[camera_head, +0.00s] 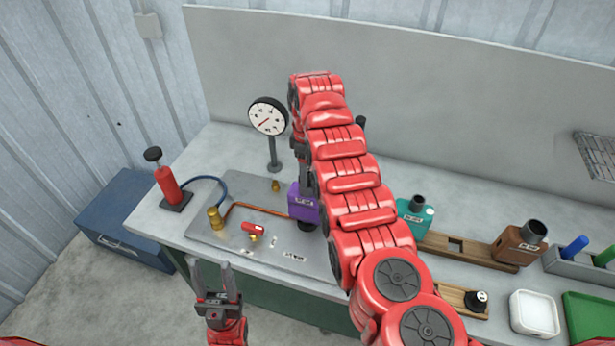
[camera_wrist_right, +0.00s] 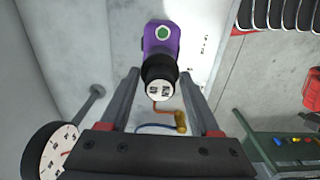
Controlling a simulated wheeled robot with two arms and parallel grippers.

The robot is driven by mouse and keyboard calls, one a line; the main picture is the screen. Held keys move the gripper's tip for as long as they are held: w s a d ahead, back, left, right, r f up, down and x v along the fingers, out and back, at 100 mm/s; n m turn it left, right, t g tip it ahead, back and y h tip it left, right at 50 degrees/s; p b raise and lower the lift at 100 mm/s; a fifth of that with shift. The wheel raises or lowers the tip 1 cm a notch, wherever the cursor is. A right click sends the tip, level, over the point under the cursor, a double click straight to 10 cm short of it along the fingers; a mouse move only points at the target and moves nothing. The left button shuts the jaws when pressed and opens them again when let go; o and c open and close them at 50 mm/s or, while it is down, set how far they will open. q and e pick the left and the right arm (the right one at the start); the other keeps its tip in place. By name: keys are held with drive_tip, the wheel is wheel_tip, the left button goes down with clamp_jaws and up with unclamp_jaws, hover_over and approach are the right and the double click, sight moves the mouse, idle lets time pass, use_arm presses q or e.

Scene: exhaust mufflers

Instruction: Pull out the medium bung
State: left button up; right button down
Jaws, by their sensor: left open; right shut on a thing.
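The purple muffler (camera_head: 302,204) sits on the grey plate on the bench, partly hidden by my right arm; it also shows in the right wrist view (camera_wrist_right: 161,38). A black bung with a white labelled end (camera_wrist_right: 160,84) is at the near end of the muffler; its label is too small to read. My right gripper (camera_wrist_right: 160,74) has its fingers on both sides of the black bung and is shut on it. I cannot tell whether the bung is still seated. My left gripper (camera_head: 209,266) is open and empty, in front of the bench's front edge.
A dial gauge (camera_head: 268,117) stands behind the plate and a red pump (camera_head: 169,184) at the left. Brass fittings and a red-handled valve (camera_head: 254,230) sit on the plate. A teal muffler (camera_head: 415,212), a brown muffler (camera_head: 518,245) and another black bung (camera_head: 476,300) are at the right.

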drive_tip(key=shift+r+b, duration=0.4)
drive_tip(key=shift+r, duration=2.25)
